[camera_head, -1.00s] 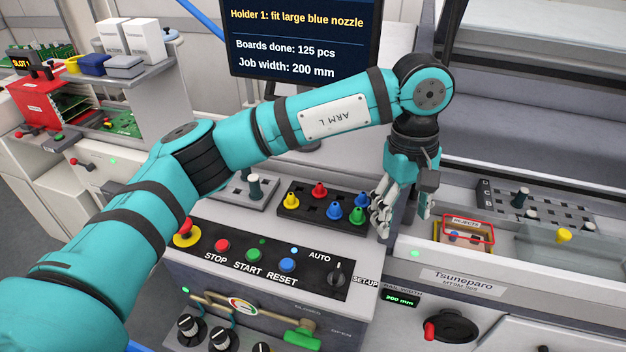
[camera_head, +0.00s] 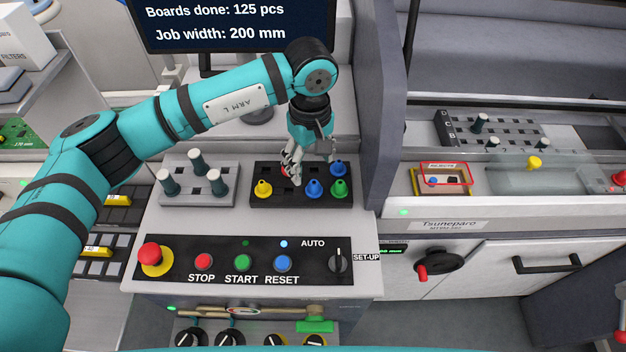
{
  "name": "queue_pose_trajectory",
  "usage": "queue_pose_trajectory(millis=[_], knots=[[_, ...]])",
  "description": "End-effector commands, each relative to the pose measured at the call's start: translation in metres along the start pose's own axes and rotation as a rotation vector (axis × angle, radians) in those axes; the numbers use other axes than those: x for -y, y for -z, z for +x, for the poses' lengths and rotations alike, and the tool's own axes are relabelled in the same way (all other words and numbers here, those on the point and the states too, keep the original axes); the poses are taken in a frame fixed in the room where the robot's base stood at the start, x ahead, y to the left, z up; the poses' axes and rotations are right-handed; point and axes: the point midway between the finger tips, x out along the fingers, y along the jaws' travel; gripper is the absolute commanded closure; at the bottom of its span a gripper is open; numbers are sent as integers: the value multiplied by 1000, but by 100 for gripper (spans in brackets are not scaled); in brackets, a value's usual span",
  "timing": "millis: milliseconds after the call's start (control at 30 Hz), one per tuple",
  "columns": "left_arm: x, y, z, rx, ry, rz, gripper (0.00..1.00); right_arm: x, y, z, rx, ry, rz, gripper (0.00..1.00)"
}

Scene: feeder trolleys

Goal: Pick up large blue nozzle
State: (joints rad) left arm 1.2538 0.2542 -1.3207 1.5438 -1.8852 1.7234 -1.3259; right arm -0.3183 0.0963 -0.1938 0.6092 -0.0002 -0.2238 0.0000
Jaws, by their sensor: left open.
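A black nozzle holder (camera_head: 289,203) stands on the machine top. It carries a yellow nozzle (camera_head: 263,188), a red nozzle partly hidden behind my fingers, a green nozzle (camera_head: 338,189) and two blue nozzles. One blue nozzle (camera_head: 337,168) is at the back right and the other blue nozzle (camera_head: 314,188) is in front of it, to the left. I cannot tell surely which is larger. My left gripper (camera_head: 314,167) points down over the holder, open and empty, its fingers close to the red and blue nozzles. My right gripper is not in view.
A grey holder (camera_head: 215,197) with several upright dark pegs stands left of the black one. A button panel (camera_head: 220,272) lies in front. A monitor (camera_head: 230,22) is behind, and a grey upright post (camera_head: 385,110) stands close on the right. A small reject box (camera_head: 443,187) is beyond it.

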Motion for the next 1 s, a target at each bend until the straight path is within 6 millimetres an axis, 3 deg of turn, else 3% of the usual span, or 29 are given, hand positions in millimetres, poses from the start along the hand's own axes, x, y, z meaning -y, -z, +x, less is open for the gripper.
queue_pose_trajectory(millis=[200,300,500,633,933,1000], knots=[[0,0,23,0,0,0,35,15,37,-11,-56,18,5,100],[-1,-1,28,2,0,1,35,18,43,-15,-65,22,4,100],[-4,-6,53,4,3,0,35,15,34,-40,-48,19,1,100],[-5,-5,72,2,1,0,35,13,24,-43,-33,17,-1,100],[-5,-4,78,0,-1,1,35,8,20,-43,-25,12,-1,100],[-5,-4,78,0,-1,1,44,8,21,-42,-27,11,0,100]])
